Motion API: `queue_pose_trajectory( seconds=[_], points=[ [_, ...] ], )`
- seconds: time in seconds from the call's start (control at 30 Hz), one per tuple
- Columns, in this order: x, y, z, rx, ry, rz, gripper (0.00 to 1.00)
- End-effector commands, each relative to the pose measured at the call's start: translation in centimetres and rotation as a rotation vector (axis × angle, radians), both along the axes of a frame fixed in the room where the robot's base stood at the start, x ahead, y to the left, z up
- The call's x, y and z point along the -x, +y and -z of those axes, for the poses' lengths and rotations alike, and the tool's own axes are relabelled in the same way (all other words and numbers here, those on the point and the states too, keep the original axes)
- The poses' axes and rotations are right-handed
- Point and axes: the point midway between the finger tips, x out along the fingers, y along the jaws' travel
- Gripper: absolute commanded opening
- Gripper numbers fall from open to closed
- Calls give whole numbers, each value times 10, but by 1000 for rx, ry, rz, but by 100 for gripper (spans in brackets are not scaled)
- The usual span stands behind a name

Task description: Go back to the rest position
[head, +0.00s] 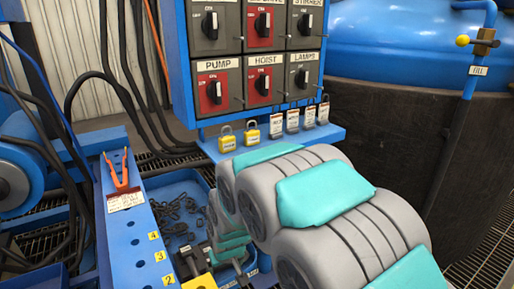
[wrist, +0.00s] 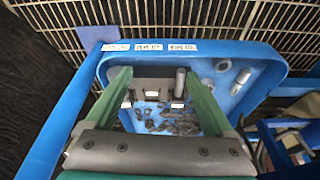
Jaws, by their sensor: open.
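In the wrist view, the two green fingers of my gripper (wrist: 157,88) stand wide apart with nothing between them. They point down over a blue tray (wrist: 262,52) whose floor holds dark loose pieces. In the head view, my grey and teal arm reaches across the lower right, in front of the switch panel (head: 246,70).
Two yellow padlocks (head: 227,143) and several white tags (head: 292,122) sit along the panel's blue ledge (head: 215,152). An orange hasp (head: 121,172) with a tag is on the numbered blue rail (head: 133,225). A blue tank (head: 400,45) with a fill valve (head: 483,42) stands right.

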Motion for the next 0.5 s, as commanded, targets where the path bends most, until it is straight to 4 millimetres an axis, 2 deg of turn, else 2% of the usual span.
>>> queue_pose_trajectory(
  seconds=[0.13,0.23,0.37,0.5],
  points=[
    [17,-37,-32,14,38,52,87],
    [38,-71,-56,29,82,98,87],
    [74,-114,-88,47,145,162,87],
    [118,-155,-118,66,211,229,87]
  ],
)
